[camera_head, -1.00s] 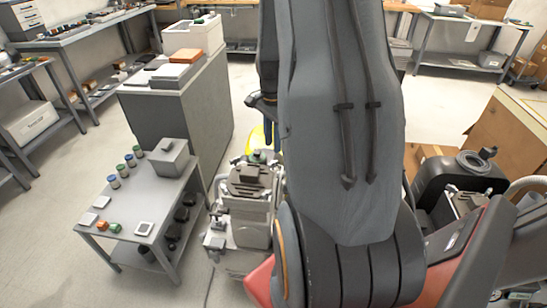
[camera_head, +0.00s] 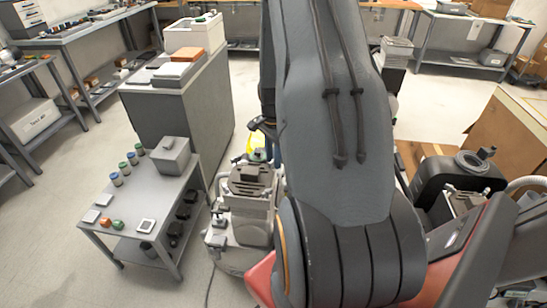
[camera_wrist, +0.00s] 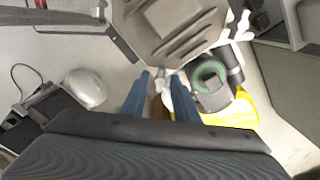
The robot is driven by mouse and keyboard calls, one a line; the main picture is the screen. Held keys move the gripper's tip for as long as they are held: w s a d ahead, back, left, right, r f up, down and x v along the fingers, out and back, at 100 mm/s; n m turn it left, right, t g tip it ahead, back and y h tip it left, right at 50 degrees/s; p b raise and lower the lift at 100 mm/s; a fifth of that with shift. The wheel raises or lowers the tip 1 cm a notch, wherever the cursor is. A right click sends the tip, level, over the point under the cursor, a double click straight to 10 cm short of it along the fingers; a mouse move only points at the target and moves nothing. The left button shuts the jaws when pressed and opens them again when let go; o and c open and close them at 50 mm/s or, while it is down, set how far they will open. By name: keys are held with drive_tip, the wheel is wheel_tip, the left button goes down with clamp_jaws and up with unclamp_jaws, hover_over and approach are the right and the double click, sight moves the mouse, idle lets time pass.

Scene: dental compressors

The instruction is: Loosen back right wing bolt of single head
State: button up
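The single-head compressor (camera_head: 246,200) stands on the floor between the small grey table and my arm in the head view. Its grey ribbed head cover (camera_wrist: 165,28) fills the top middle of the wrist view. My gripper (camera_wrist: 162,77) shows there as two blue fingers, apart, just beyond the cover's near edge. A small pale part and a brownish piece show between the fingers; I cannot tell whether either is the wing bolt or whether the fingers touch them. In the head view my arm hides most of the gripper.
A dark cylindrical part with a green ring (camera_wrist: 211,85) and a yellow object (camera_wrist: 238,110) lie close right of the fingers. A small grey table (camera_head: 135,225) and a tall grey cabinet (camera_head: 185,115) stand left. A black tank unit (camera_head: 460,185) stands right.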

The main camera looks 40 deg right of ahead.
clamp_jaws()
drive_tip(key=shift+n, duration=0.3)
drive_tip(key=n, duration=0.3)
drive_tip(key=shift+r+n+p, duration=0.1)
drive_tip(key=shift+n+p, duration=0.2)
drive_tip(key=shift+p, duration=0.05)
drive_tip(key=n, duration=0.3)
drive_tip(key=shift+n, duration=0.3)
drive_tip(key=n+p, duration=0.1)
drive_tip(key=n, duration=0.4)
drive_tip(key=shift+n+p, duration=0.55)
drive_tip(key=shift+n, duration=1.95)
